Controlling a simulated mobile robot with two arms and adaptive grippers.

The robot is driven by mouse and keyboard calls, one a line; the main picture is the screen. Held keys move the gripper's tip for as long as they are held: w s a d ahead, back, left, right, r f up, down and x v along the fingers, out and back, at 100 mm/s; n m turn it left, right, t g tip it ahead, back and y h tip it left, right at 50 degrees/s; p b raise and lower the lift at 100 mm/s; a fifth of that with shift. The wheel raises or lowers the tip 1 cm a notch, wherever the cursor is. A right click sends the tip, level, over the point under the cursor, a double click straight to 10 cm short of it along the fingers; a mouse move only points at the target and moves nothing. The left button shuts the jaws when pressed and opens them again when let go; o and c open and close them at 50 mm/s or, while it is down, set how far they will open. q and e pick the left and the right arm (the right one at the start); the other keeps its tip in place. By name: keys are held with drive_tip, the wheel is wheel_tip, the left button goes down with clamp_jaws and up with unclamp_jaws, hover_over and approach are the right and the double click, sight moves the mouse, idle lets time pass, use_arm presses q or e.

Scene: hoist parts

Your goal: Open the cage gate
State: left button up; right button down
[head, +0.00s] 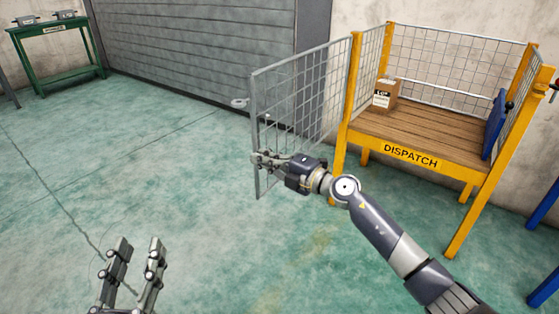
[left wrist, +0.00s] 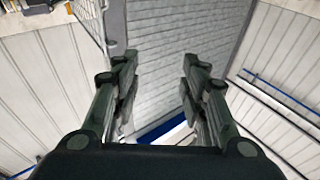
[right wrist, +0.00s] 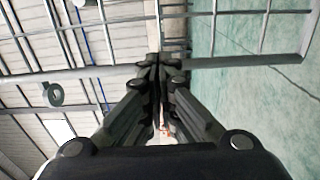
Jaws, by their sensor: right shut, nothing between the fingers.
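The cage gate (head: 300,56) is a grey wire-mesh panel beside the yellow left post (head: 350,90) of the dispatch cage. It stands swung out from the cage front, leaving the front open. My right gripper (head: 261,158) is shut and empty at the gate's free edge, low on the panel. In the right wrist view the gate's bars (right wrist: 240,62) lie close by the shut fingertips (right wrist: 163,58); whether they touch, I cannot tell. My left gripper (head: 140,245) is open and empty over the floor, well away from the gate; its spread fingers also show in the left wrist view (left wrist: 157,65).
The cage has a wooden deck (head: 420,130) with a cardboard box (head: 387,94) and a blue panel (head: 494,125) at its right side. A green table (head: 55,35) stands far left. A grey shutter (head: 190,40) is behind. The floor at left is clear.

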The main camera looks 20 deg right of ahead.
use_arm(q)
drive_tip(key=s+a+f+g+y+p, duration=0.1)
drive_tip(key=s+a+f+g, duration=0.1)
drive_tip(key=f+g, duration=0.3)
drive_tip(key=s+a+f+g+y+p, duration=0.2)
drive_tip(key=s+f+g, duration=0.2)
drive_tip(key=f, duration=0.7)
drive_tip(key=shift+f+g, duration=0.2)
drive_tip(key=shift+g, duration=0.3)
use_arm(e)
drive_tip(key=w+a+m+t+h, duration=0.1)
drive_tip(key=w+a+h, duration=0.1)
drive_tip(key=w+a, duration=0.5)
drive_tip(key=shift+w+a+m+t, duration=0.2)
drive_tip(key=shift+w+m+t, duration=0.15)
drive_tip(key=shift+w, duration=0.3)
use_arm(q)
drive_tip(key=shift+s, duration=0.15)
